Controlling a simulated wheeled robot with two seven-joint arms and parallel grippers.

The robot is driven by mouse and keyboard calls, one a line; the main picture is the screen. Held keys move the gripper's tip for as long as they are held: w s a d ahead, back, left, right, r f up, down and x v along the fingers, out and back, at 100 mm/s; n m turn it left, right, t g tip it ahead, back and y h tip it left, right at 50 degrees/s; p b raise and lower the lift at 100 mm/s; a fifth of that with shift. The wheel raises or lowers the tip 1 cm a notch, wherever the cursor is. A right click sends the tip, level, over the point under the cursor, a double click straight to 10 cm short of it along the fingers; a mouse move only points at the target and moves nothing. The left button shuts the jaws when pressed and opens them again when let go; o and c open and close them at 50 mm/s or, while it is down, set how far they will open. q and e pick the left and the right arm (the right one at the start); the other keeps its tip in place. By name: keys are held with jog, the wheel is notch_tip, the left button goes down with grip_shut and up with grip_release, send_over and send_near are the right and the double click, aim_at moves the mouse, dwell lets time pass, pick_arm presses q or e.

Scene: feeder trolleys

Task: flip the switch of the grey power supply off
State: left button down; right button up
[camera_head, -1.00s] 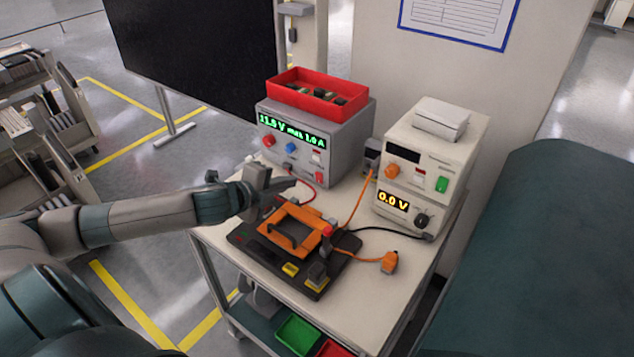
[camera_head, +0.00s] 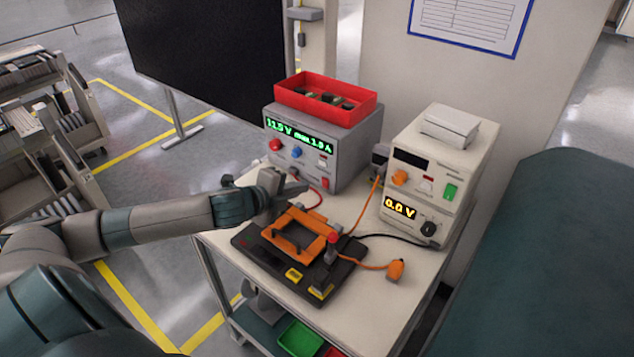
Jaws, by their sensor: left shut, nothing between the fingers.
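The grey power supply (camera_head: 352,148) stands at the back of the trolley top. Its green display (camera_head: 299,137) is lit and reads about 11.9 V and 1.0 A. Its front has a red knob, a blue knob, a small white-and-red switch (camera_head: 322,162) and a red part (camera_head: 325,182) low at the right corner. My left gripper (camera_head: 301,186) is shut and empty. It is in front of the supply's lower front, pointing right; I cannot tell whether it touches the supply. My right gripper is not in view.
A red bin (camera_head: 324,97) with small parts sits on the grey supply. A cream instrument (camera_head: 445,175) with a 0.0 V display stands to the right. A black fixture (camera_head: 262,258) with an orange frame (camera_head: 298,232) lies in front, with orange and black cables to its right.

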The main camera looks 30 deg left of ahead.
aim_at(325, 179)
pick_arm(q)
jog(key=p+x, duration=0.2)
jog(key=x, duration=0.4)
jog(key=shift+w+f, duration=0.1)
jog(key=shift+w, duration=0.3)
jog(key=shift+w+d+f, duration=0.15)
jog(key=shift+w+f, duration=0.2)
jog(key=shift+w, duration=0.25)
jog(key=shift+w+r+p, duration=0.3)
jog(key=shift+w+p, duration=0.05)
jog(key=shift+p, duration=0.25)
jog(key=shift+f, duration=0.15)
jog(key=shift+r, duration=0.2)
jog(key=shift+r+p, duration=0.6)
jog(key=shift+p, duration=0.2)
